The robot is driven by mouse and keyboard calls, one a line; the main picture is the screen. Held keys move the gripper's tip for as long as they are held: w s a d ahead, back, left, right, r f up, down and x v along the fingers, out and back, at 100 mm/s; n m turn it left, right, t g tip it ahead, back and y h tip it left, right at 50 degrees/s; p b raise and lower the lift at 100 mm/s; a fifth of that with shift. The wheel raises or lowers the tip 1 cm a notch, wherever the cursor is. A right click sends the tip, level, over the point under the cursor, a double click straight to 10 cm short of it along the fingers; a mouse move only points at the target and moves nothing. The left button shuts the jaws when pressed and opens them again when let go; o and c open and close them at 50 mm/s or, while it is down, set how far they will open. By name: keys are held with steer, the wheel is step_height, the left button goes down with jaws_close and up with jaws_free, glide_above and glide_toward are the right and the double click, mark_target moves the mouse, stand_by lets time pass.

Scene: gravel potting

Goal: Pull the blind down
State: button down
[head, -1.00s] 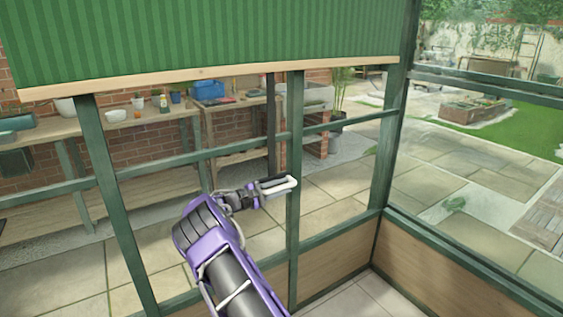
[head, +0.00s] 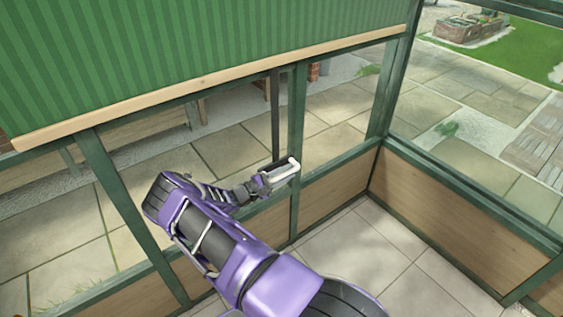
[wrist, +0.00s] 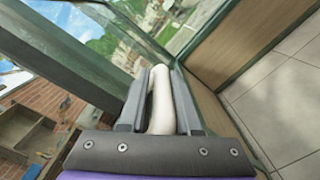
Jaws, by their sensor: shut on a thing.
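The blind (head: 200,55) is a green striped sheet with a pale wooden bar (head: 215,82) along its lower edge. It covers the upper part of the window, and its bar hangs just above the green crossbar. My gripper (head: 277,173) is below the bar, near the lower window rail. It is shut on a white handle (head: 293,168), which also shows between the two grey fingers in the wrist view (wrist: 160,105). A dark upright strip (head: 275,115) runs from the bar down towards the handle; its join to the handle cannot be made out.
Green window posts (head: 297,115) stand close beside my gripper. Wooden panels (head: 330,190) line the wall below the glass, meeting at a corner on the right. The pale tiled floor (head: 370,255) is clear. Paving and a raised bed (head: 468,27) lie outside.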

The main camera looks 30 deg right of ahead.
steer(key=shift+w+a+f, duration=0.1)
steer(key=shift+f, duration=0.4)
steer(key=c, duration=0.7)
jaws_free()
steer(key=shift+f, duration=0.15)
steer(key=a, duration=1.1)
steer(key=s+a, duration=0.1)
steer(key=a, duration=0.5)
steer(key=shift+s+a+r, duration=0.1)
steer(key=shift+a+r, duration=0.05)
steer(key=shift+r, duration=0.05)
